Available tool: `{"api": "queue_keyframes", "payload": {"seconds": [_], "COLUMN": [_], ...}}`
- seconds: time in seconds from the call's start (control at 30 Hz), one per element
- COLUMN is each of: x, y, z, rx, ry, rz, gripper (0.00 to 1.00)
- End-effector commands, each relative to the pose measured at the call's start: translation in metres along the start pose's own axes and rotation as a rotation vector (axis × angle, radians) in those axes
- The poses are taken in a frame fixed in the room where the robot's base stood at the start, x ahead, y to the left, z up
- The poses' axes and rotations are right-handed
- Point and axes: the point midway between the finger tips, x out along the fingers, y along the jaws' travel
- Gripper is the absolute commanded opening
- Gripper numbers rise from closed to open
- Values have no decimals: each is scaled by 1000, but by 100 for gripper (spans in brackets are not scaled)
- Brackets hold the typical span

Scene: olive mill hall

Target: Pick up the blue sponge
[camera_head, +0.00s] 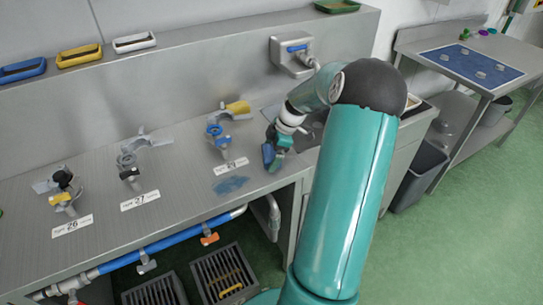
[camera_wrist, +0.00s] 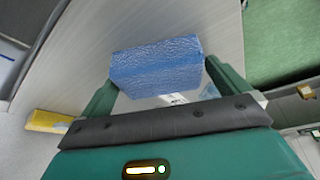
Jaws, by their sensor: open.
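The blue sponge (camera_wrist: 157,68) fills most of the gap between the fingertips of my gripper (camera_wrist: 161,79) in the wrist view. Its left and right ends come close to the green fingers; I cannot tell whether they touch. My gripper is open. In the head view my gripper (camera_head: 275,153) is low at the front part of the steel counter, and a small part of the blue sponge (camera_head: 267,154) shows at its fingers. The arm and fingers hide much of that spot.
A blue smear (camera_head: 231,184) lies on the steel counter (camera_head: 185,175) left of my gripper. A grey bin (camera_head: 418,172) and a side table (camera_head: 470,65) stand right.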

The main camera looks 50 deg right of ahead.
Motion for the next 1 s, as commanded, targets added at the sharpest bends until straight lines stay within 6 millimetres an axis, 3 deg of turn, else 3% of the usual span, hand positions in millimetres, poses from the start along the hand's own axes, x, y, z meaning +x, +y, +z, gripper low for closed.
{"api": "queue_keyframes", "payload": {"seconds": [0.07, 0.23, 0.3, 0.67, 0.87, 1.0], "x": [0, 0, 0, -7, -30, -54], "y": [0, 0, 0, 0, 0, -18], "z": [0, 0, 0, -2, -12, -13], "rx": [0, 0, 0, 0, -1, 1], "ry": [0, 0, 0, 0, -1, -3], "rz": [0, 0, 0, 0, 3, 3], "gripper": [98, 65, 61, 61, 61, 61]}}
